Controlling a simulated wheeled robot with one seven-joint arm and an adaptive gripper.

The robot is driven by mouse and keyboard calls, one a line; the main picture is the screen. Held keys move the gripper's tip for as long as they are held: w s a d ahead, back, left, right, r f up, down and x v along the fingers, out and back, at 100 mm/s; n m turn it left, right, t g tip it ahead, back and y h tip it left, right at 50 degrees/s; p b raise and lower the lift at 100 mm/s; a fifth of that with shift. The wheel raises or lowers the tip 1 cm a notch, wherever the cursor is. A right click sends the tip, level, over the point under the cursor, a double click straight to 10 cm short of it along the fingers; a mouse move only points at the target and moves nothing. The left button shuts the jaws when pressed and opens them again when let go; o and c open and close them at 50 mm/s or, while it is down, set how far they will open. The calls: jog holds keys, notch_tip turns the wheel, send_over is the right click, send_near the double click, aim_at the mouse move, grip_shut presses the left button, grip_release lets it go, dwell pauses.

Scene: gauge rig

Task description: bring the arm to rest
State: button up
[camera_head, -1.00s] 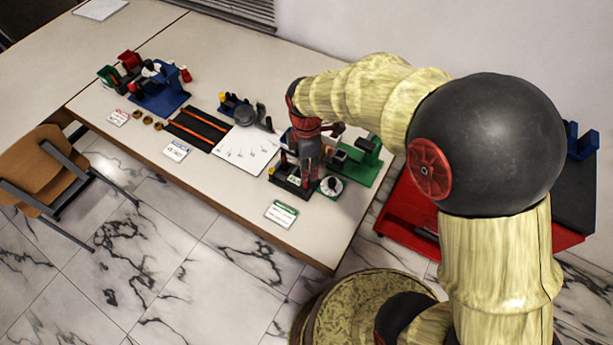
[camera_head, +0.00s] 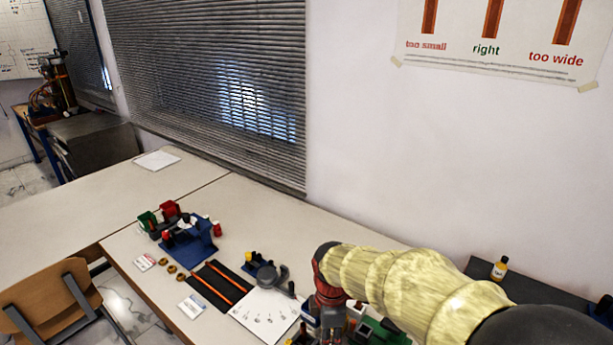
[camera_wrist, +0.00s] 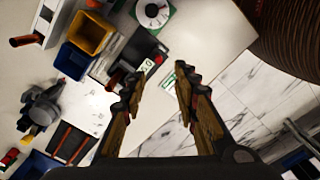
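My gripper (camera_wrist: 157,85) is open and empty in the wrist view, with a clear gap between its two dark and brown fingers. It hangs above the bench (camera_head: 128,262), among the rig parts. In the head view my arm comes in from the lower right and bends down at the red and black wrist, at the bottom edge. The fingertips are not visible there. In the wrist view a yellow bin (camera_wrist: 92,35) and a blue bin (camera_wrist: 73,61) lie up and left of the fingers, apart from them.
A white round dial on a green base (camera_wrist: 153,12) is beyond the fingers. A white sheet (camera_head: 262,316), dark mat with orange strips (camera_head: 219,286) and blue fixture (camera_head: 190,244) lie left of my arm. A small bottle (camera_head: 499,268) stands at right. A chair (camera_head: 65,305) is lower left.

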jog(key=s+d+r+m+t, duration=0.2)
jog(key=s+d+r+m, duration=0.4)
jog(key=s+r+m, duration=0.2)
jog(key=s+d+r+m+t, duration=0.3)
jog(key=s+d+r+m, duration=0.3)
jog(key=s+r+m, duration=0.3)
notch_tip(320, 180, up, 2)
jog(key=shift+d+r+m+t, duration=0.2)
jog(key=shift+m+t, duration=0.1)
jog(key=shift+m, duration=0.7)
jog(key=shift+f, duration=0.1)
